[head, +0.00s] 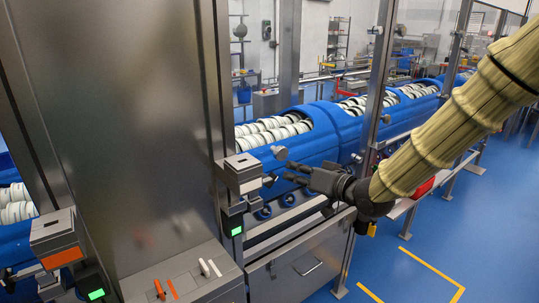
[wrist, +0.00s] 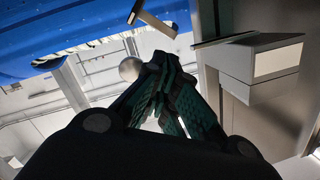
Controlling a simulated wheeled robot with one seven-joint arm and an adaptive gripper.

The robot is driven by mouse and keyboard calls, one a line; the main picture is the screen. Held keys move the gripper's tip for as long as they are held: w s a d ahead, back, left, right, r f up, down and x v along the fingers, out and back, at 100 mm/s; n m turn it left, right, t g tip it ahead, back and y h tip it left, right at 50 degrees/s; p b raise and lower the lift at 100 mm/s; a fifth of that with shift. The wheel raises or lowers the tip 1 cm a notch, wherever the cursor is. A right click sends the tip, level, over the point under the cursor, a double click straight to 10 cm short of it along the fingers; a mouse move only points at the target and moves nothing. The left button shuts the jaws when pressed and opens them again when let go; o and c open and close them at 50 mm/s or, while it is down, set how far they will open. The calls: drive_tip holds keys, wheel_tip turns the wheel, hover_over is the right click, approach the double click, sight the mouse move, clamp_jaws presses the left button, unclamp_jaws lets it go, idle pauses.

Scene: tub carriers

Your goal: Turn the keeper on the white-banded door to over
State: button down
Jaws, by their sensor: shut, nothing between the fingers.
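The white-banded post (head: 243,168) stands at the door edge in the middle of the head view. Its grey box with the pale band (wrist: 278,62) is at the upper right in the wrist view. A round metal knob (head: 279,152) shows near it, and also left of my fingers in the wrist view (wrist: 130,68). A flat bar (wrist: 152,18), possibly the keeper, lies beyond the fingertips; its turn position is unclear. My gripper (head: 284,172) is shut and empty, just right of the post. The fingertips (wrist: 164,62) appear apart from the box and bar; contact with the knob is unclear.
An orange-banded post (head: 60,257) stands at lower left. Green lamps glow below both posts. A ledge (head: 185,278) carries orange and white levers. Blue tub carriers (head: 330,133) with white rings lie behind the door frame. Blue floor is clear at right.

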drive_tip(key=shift+w+a+f+m+g+p, duration=0.15)
drive_tip(key=shift+w+a+m+p, duration=0.65)
drive_tip(key=shift+w+a, duration=0.85)
drive_tip(key=shift+w+a+f+m+g+p, duration=0.15)
drive_tip(key=shift+w+a+m+p, duration=0.35)
drive_tip(key=shift+w+a+p, duration=0.85)
